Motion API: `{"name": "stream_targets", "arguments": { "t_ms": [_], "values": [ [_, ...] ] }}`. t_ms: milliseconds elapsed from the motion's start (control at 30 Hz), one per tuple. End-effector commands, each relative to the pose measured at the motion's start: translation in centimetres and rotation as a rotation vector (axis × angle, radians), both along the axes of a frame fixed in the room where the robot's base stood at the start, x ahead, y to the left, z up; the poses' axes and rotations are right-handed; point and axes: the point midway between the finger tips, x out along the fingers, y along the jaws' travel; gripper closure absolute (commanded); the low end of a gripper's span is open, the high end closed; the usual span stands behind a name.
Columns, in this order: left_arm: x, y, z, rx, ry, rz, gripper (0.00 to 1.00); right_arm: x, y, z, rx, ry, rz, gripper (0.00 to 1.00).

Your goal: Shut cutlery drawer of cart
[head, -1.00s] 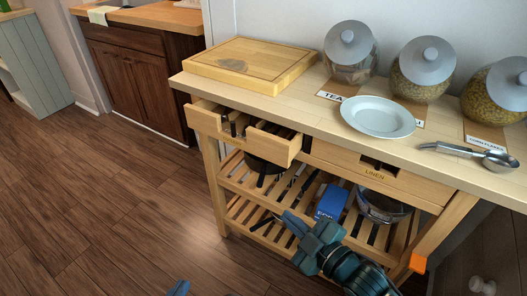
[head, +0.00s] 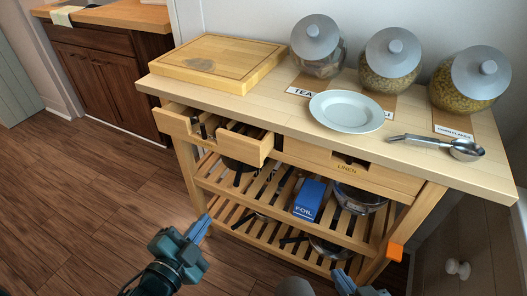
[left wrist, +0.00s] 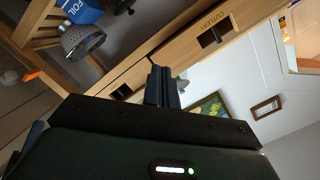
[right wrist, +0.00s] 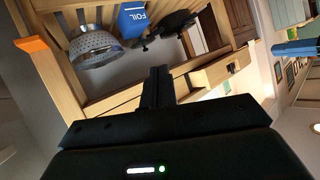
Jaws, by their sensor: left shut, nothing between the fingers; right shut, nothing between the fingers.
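The cutlery drawer (head: 240,146) of the wooden cart (head: 300,125) is pulled partly out at the cart's left front, with dark items inside. Its label shows in the left wrist view on the drawer front (left wrist: 190,48). In the right wrist view the drawer (right wrist: 225,68) sticks out from the cart. My left gripper (head: 204,224) is shut and empty, below and in front of the drawer, apart from it. My right gripper (head: 343,278) is shut and empty at the bottom edge of the head view, in front of the cart and partly cut off.
The linen drawer (head: 345,168) beside it is shut. The worktop holds a cutting board (head: 215,62), a plate (head: 346,111), a scoop (head: 440,145) and jars (head: 392,58). A foil box (head: 309,200) and a colander sit on the slatted shelf. Floor on the left is free.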

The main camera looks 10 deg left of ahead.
Motion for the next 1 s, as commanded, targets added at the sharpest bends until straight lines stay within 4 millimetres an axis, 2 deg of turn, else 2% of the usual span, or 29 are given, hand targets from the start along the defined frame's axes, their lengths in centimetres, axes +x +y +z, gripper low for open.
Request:
{"name": "stream_targets", "arguments": {
  "t_ms": [100,200,300,467,567,1000],
  "values": [
    [2.1,0.7,2.0,0.306,-0.174,-0.066,1.00,0.1,0.2,0.1,0.000,0.015,0.005,1.00],
    [3.2,0.9,3.0,0.499,-0.280,-0.106,1.00,0.2,0.3,0.0,0.000,0.021,0.007,1.00],
    [3.7,0.9,3.4,0.605,-0.336,-0.127,1.00,0.2,0.4,-0.1,0.001,0.025,0.009,1.00],
    [4.9,0.5,3.5,0.632,-0.353,-0.133,1.00,0.2,0.4,0.0,-0.002,0.027,0.011,1.00],
    [6.4,0.0,3.6,0.631,-0.352,-0.132,1.00,0.2,0.4,0.1,-0.005,0.028,0.011,1.00],
    [14.7,-3.0,3.5,0.626,-0.348,-0.130,1.00,0.2,0.3,0.4,-0.018,0.028,0.015,1.00]
  ]
}}
